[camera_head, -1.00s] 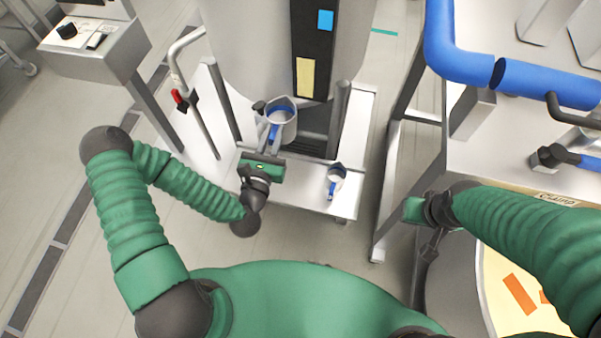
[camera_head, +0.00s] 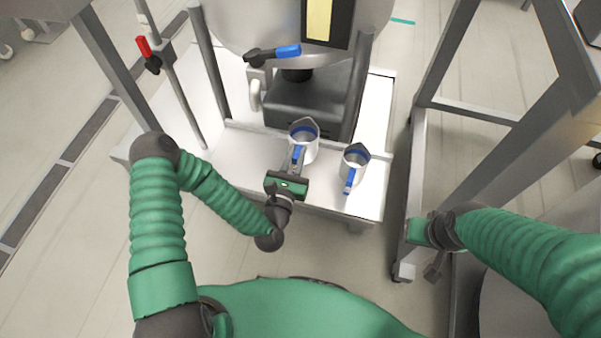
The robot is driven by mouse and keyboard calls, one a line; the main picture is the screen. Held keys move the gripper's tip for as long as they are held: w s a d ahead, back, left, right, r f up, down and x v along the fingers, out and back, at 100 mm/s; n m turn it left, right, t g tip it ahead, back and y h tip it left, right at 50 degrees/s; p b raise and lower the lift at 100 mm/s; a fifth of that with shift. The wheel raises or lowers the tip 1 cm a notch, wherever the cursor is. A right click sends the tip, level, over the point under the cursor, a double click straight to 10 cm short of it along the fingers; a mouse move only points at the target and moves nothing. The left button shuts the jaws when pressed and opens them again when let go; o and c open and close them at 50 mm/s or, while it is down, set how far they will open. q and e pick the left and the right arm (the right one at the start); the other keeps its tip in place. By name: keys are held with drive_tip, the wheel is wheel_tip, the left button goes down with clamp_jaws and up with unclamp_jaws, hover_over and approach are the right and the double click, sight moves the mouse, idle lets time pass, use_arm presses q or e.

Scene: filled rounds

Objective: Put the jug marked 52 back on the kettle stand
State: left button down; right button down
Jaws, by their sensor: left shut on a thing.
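My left gripper (camera_head: 296,160) is shut on the blue handle of a metal jug (camera_head: 305,145). This jug has a blue band inside and is upright over the front shelf of the kettle stand (camera_head: 240,160); I cannot tell whether it touches the shelf. A second, similar jug (camera_head: 354,166) with a blue handle stands on the shelf just to its right, with a small gap. I cannot read a number on either jug. My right gripper (camera_head: 428,232) is off to the right, away from the jugs; its fingers are too unclear to judge.
The large kettle (camera_head: 230,25) rises behind the shelf, with a blue-handled valve (camera_head: 272,53) above a dark block (camera_head: 305,100). A post with a red handle (camera_head: 143,47) stands at left. A grey metal frame (camera_head: 414,180) stands at right. The shelf's left part is bare.

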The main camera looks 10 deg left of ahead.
use_arm(q)
drive_tip(key=f+b, duration=0.1)
drive_tip(key=f, duration=0.1)
drive_tip(key=f+b, duration=0.1)
drive_tip(key=f, duration=0.2)
drive_tip(key=f+b, duration=0.1)
drive_tip(key=f, duration=0.1)
drive_tip(key=shift+d+f, duration=0.35)
drive_tip(key=shift+r, duration=0.1)
drive_tip(key=shift+a, duration=0.2)
drive_tip(key=c, duration=1.4)
unclamp_jaws()
drive_tip(key=shift+o, duration=0.4)
